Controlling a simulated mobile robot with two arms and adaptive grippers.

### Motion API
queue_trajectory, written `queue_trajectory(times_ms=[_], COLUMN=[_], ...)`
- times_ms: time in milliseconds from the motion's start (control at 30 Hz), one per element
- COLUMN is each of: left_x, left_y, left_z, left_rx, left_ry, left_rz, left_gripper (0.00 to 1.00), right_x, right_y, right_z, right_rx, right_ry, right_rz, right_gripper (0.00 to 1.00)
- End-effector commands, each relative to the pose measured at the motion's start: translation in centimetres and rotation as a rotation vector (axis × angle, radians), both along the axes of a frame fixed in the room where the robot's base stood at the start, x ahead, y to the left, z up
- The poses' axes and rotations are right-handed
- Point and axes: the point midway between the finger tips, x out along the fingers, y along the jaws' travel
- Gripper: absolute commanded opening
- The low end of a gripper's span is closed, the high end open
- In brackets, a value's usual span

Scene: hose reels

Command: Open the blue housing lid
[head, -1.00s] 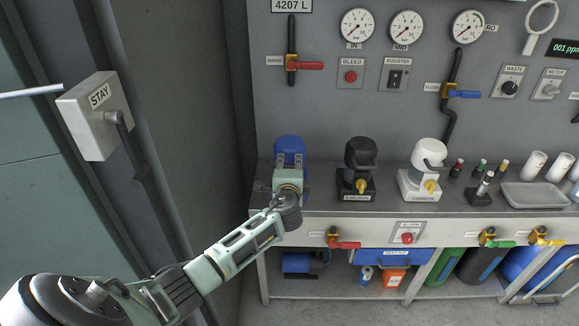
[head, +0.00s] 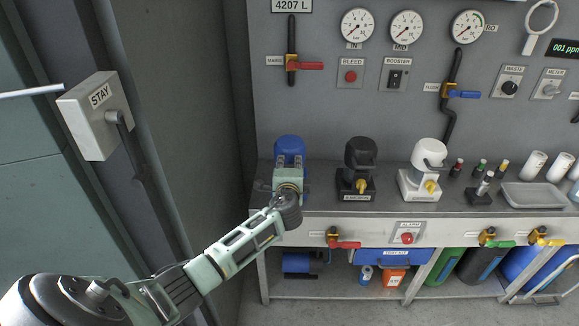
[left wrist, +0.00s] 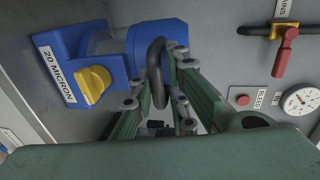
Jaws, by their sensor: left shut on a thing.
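The blue housing (head: 289,148) stands at the left end of the bench, its lower part hidden behind my left gripper (head: 289,180). In the left wrist view the housing lies sideways, with a blue base (left wrist: 60,45) labelled 20 MICRON, a yellow knob (left wrist: 92,86) and a greyish body. Its blue lid (left wrist: 172,34) has a dark looped handle (left wrist: 156,58). The left gripper (left wrist: 155,88) also shows there, its green fingers shut on the handle. I see no clear gap between lid and body. My right gripper is not in view.
A black housing (head: 360,160) and a white housing (head: 427,160) stand to the right on the bench (head: 330,197). A red-handled valve (head: 306,65) and gauges are on the panel behind. A grey STAY switch box (head: 98,115) is on the left.

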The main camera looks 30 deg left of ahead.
Motion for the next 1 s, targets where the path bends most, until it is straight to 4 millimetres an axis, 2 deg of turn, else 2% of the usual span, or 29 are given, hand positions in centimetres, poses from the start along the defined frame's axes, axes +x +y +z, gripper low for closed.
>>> queue_trajectory(times_ms=[33,467,767,900,1000], left_x=[-0.2,-0.1,0.5,1.4,2.4], left_y=[-0.1,0.0,0.3,0.8,1.2], left_z=[-0.7,0.3,2.8,4.5,5.5], left_rx=[-0.007,-0.036,-0.079,-0.080,-0.078], left_ry=[0.014,0.059,0.133,0.129,0.128], left_rz=[0.001,0.002,0.003,0.003,0.003], left_gripper=[0.00,0.00,0.00,0.00,0.00], right_x=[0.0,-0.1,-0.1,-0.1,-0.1], right_y=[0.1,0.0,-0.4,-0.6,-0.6], right_z=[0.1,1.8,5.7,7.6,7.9], right_rx=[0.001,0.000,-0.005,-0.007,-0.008], right_ry=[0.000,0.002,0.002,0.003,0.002], right_rz=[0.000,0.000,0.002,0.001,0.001], right_gripper=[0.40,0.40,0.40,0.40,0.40])
